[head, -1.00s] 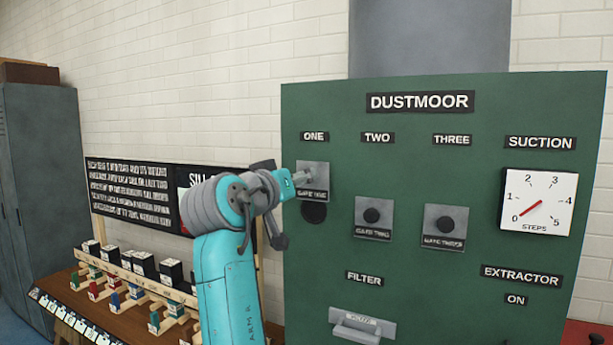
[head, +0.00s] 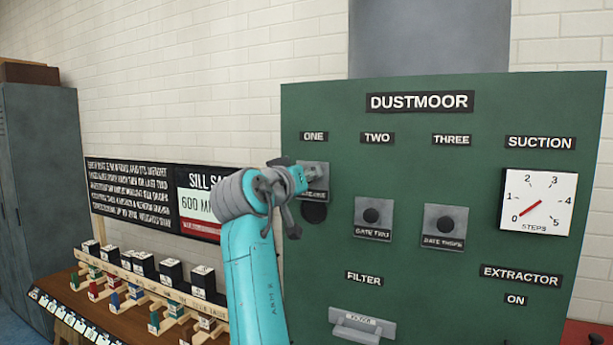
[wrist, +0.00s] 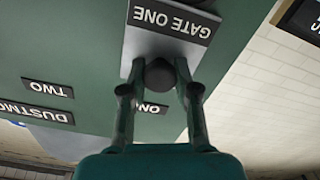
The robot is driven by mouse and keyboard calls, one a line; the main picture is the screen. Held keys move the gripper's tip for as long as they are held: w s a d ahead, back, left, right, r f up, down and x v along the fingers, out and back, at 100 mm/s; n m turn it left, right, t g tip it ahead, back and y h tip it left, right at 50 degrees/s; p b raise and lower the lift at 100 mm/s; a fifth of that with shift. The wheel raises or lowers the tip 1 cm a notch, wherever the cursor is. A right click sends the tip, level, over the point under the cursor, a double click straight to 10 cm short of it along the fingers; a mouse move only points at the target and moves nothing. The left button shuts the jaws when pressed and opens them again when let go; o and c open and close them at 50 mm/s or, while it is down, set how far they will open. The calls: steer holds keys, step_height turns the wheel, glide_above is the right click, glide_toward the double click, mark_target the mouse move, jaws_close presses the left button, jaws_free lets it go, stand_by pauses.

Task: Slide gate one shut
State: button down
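Gate one (head: 321,167) is a grey plate on the green panel, under the ONE label. It sits higher than the other two gates, and a dark round opening (head: 314,213) shows below it. In the wrist view its GATE ONE plate (wrist: 182,22) appears upside down, with a dark round knob (wrist: 160,73). My gripper (head: 309,177) is at the plate in the head view. In the wrist view its two fingers (wrist: 160,68) close in on both sides of the knob and appear to touch it. The arm partly covers the plate in the head view.
Gate two (head: 372,230) and gate three (head: 444,240) sit lower to the right, each with a dark knob. The filter handle (head: 357,329) is below. The suction dial (head: 539,202) points near 0. A bench with blocks (head: 172,272) stands left of the panel.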

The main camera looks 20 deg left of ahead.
mark_target(313, 204)
steer(key=shift+f, duration=3.85)
steer(key=c, duration=0.9)
jaws_free()
steer(key=shift+f, duration=0.1)
steer(key=shift+o, duration=0.4)
steer(key=shift+r, duration=0.2)
steer(key=s, duration=1.2)
steer(key=shift+f, duration=0.1)
